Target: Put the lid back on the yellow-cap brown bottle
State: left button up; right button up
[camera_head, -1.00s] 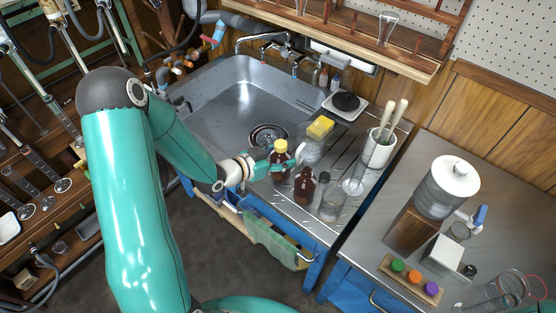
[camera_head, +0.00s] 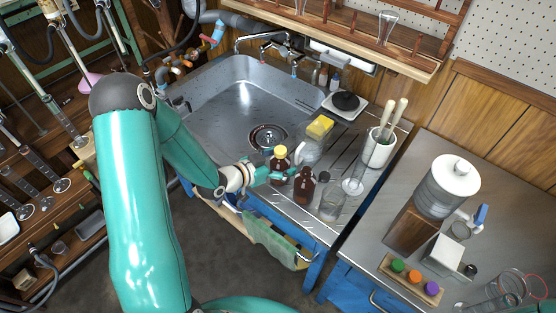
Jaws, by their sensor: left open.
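The brown bottle with the yellow cap (camera_head: 280,152) stands at the front rim of the steel sink, on the drainboard side. The yellow cap sits at its top; whether it is seated fully I cannot tell. My left gripper (camera_head: 285,174) is open at this bottle, in front of its lower body and partly hiding it. Contact cannot be made out. A second brown bottle (camera_head: 304,186) stands just to the right, close to the fingertips, with no coloured cap visible on its neck. My right gripper is not in view.
A glass beaker (camera_head: 331,204) stands right of the second bottle. The sink basin (camera_head: 225,105) is empty. A rack with coloured caps (camera_head: 413,279) lies on the right bench.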

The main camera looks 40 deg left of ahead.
pick_arm(q)
jog(key=shift+r, duration=0.2)
jog(key=v, duration=1.2)
jog(key=shift+w+a, duration=0.1)
jog(key=shift+f, duration=0.1)
